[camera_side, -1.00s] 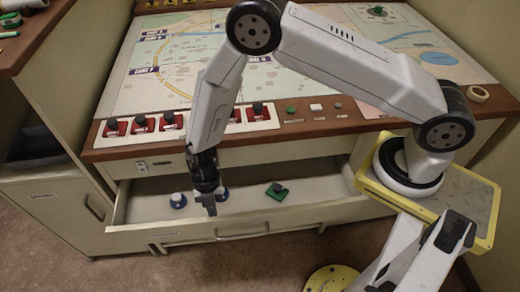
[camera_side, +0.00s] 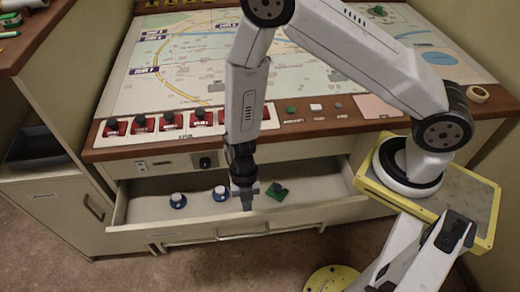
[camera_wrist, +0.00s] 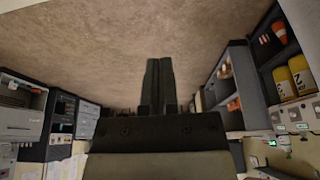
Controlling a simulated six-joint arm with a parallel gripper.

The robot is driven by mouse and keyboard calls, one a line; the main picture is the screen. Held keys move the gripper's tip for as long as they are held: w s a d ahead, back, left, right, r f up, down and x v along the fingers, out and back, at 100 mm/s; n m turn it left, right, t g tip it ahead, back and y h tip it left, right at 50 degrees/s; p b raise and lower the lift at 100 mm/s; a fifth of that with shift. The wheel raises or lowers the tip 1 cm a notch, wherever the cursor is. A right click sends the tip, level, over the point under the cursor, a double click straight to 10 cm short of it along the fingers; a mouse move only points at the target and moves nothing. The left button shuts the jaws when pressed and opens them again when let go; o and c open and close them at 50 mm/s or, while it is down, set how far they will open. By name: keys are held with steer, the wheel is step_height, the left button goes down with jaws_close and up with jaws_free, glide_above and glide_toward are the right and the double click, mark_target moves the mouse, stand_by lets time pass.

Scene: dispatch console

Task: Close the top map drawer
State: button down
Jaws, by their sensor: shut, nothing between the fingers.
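The top map drawer (camera_side: 150,241) stands pulled out under the console in the side view. In the wrist view my gripper's fingers (camera_wrist: 159,64) are together and empty, and the drawer is not recognisable there.
The console's map top (camera_side: 200,60) with a row of red switches (camera_side: 143,123) hangs over the drawer. A side cabinet (camera_side: 60,200) stands at the left. The floor (camera_side: 190,268) before the drawer is clear on the left; a yellow-edged stand (camera_side: 480,243) is at the right.

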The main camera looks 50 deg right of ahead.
mark_target(249, 217)
steer(key=shift+s+d, duration=0.1)
steer(key=shift+s, duration=0.05)
steer(key=shift+x, duration=5.1)
steer(key=shift+w+d+r, duration=0.15)
steer(key=shift+w+d, duration=1.25)
steer(key=shift+w, duration=0.05)
steer(key=w+d, duration=0.3)
steer(key=shift+w+d, duration=0.2)
steer(key=shift+r, duration=0.2)
